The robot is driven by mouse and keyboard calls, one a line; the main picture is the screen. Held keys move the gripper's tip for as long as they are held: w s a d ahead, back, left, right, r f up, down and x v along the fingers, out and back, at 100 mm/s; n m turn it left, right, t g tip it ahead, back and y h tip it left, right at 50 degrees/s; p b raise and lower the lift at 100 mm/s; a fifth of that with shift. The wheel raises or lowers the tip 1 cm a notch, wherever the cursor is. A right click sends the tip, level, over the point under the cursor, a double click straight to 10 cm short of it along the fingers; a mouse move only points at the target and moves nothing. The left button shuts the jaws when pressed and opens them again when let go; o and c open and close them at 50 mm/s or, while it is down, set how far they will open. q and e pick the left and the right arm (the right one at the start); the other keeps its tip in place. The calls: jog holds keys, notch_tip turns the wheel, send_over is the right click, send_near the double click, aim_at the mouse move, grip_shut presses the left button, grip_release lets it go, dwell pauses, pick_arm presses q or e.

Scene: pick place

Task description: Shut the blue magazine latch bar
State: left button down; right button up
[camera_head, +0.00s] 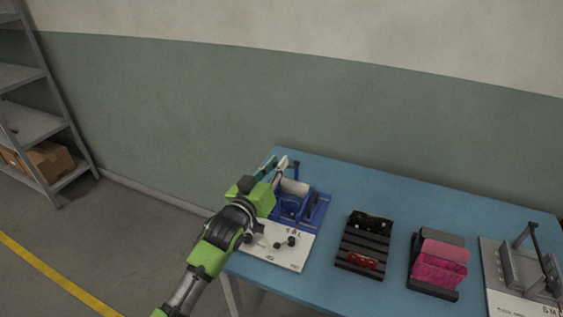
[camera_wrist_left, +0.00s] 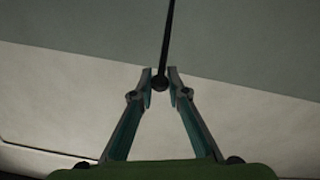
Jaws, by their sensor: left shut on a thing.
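The blue magazine (camera_head: 313,212) stands on the blue table, on a white-fronted base, at the table's left end. A pale roll-like part lies in its upper portion. Its latch bar (camera_head: 296,170) stands raised at the back, partly hidden by my gripper. My left gripper (camera_head: 277,166) reaches over the magazine's left side. In the left wrist view, my left gripper (camera_wrist_left: 160,80) is closed around the ball-shaped end of a thin dark bar (camera_wrist_left: 166,40), which looks like the latch bar. My right gripper is not in view.
To the right on the table (camera_head: 400,180) stand a black slotted rack (camera_head: 364,246), a holder with a pink block (camera_head: 441,264) and a grey fixture with an upright lever (camera_head: 520,270). A wall rises behind. A metal shelf (camera_head: 38,122) stands at far left.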

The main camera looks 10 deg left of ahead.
pick_arm(q)
jog(key=s+f+b, duration=0.3)
jog(key=f, duration=0.8)
jog(key=shift+s+a+b, duration=0.3)
jog(key=shift+b, duration=0.05)
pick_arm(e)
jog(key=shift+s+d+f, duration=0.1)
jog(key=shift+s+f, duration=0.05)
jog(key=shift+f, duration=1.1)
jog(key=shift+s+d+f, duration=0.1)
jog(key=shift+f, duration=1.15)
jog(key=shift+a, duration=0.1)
pick_arm(q)
jog(key=c, duration=2)
grip_release()
jog(key=shift+r, duration=0.1)
jog(key=shift+o, duration=0.2)
jog(key=shift+r, duration=0.1)
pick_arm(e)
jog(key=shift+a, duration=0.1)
pick_arm(q)
jog(key=v, duration=1.2)
